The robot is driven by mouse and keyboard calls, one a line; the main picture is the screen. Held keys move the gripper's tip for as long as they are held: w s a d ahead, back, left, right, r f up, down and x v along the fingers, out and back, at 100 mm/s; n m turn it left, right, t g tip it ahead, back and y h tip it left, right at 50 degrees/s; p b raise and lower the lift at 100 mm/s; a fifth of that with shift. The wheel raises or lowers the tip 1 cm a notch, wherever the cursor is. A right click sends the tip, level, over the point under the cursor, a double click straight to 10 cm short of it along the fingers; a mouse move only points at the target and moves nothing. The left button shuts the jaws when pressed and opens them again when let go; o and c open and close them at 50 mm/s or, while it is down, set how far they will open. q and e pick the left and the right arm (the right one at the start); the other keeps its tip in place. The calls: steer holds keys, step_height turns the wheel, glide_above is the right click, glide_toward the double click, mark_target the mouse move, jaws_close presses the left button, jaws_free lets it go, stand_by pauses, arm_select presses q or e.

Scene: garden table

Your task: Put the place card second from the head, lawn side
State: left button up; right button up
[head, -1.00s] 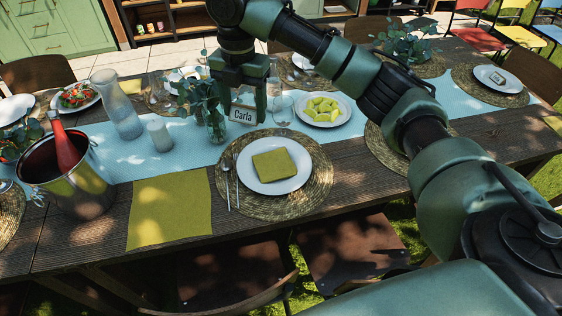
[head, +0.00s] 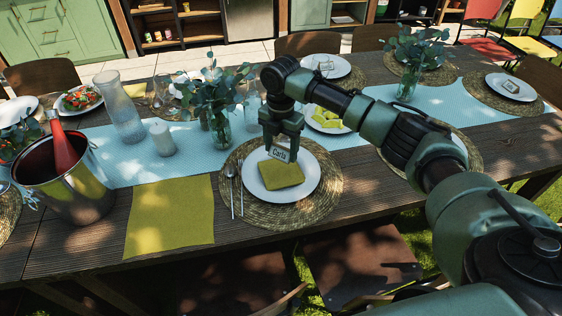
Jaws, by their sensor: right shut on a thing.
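My right gripper (head: 282,142) is shut on a white place card (head: 280,154) that reads "Carla". The card is over the far part of a white plate (head: 302,192), just behind a folded yellow-green napkin (head: 281,175) lying on the plate. I cannot tell whether the card touches the plate or napkin. The plate is on a round woven placemat (head: 316,217). Another plate (head: 510,86) with a card-like item (head: 511,87) sits far right, and one more plate (head: 331,66) at the far side also carries a small card. My left gripper is not in view.
A metal bucket (head: 65,191) with a red bottle (head: 60,147) stands at left, near a glass carafe (head: 119,105) and a candle (head: 162,139). A leafy vase (head: 220,129) stands left of my gripper. A yellow-green cloth (head: 170,218) lies front left.

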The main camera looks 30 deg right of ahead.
mark_target(281, 171)
step_height(281, 171, down, 5)
steer(key=shift+f, duration=0.5)
steer(key=shift+f, duration=0.15)
steer(key=o, duration=1.3)
step_height(281, 171, up, 12)
steer(key=shift+r+b, duration=0.2)
steer(key=shift+b, duration=0.2)
